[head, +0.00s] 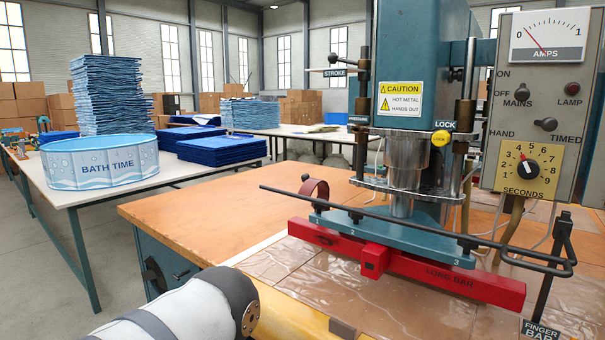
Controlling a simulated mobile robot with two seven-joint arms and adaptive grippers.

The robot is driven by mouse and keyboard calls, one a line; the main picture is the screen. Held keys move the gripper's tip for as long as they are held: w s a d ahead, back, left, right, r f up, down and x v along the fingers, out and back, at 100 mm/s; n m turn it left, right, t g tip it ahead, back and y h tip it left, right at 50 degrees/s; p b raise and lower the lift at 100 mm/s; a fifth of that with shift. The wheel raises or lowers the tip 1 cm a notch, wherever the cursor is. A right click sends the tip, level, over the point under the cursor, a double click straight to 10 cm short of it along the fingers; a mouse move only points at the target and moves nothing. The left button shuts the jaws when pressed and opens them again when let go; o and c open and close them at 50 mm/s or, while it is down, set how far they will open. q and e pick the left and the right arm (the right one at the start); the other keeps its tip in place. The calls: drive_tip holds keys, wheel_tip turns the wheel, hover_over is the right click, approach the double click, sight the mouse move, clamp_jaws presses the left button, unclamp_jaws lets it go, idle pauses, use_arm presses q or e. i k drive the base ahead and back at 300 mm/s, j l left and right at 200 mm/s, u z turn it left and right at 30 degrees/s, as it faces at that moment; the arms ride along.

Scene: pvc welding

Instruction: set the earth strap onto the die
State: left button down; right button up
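The die looks to be the long red bar (450,280) marked LONG BAR, fixed under the teal press plate (395,238) and lying just over the clear sheet. A small red block (374,261) sticks out from its front. A dark copper-red band (321,187), curved in a loop, stands at the left end of the plate, behind the thin finger bar; it may be the earth strap. I cannot tell what its lower end touches. My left arm comes in at the bottom left, but its gripper is out of frame. My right gripper is not in view.
The black finger bar (400,222) runs across the press front to a post at right. A control box (548,120) stands at right. The orange bench top (200,215) is clear at left. A white table (75,190) holds a BATH TIME pool (100,163) and blue stacks.

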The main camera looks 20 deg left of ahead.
sight(309, 184)
drive_tip(key=j+z, duration=0.2)
drive_tip(key=j, duration=0.6)
drive_tip(key=j+z, duration=0.25)
drive_tip(key=j, duration=0.5)
drive_tip(key=j+z, duration=0.2)
drive_tip(key=j, duration=0.6)
drive_tip(key=k, duration=0.05)
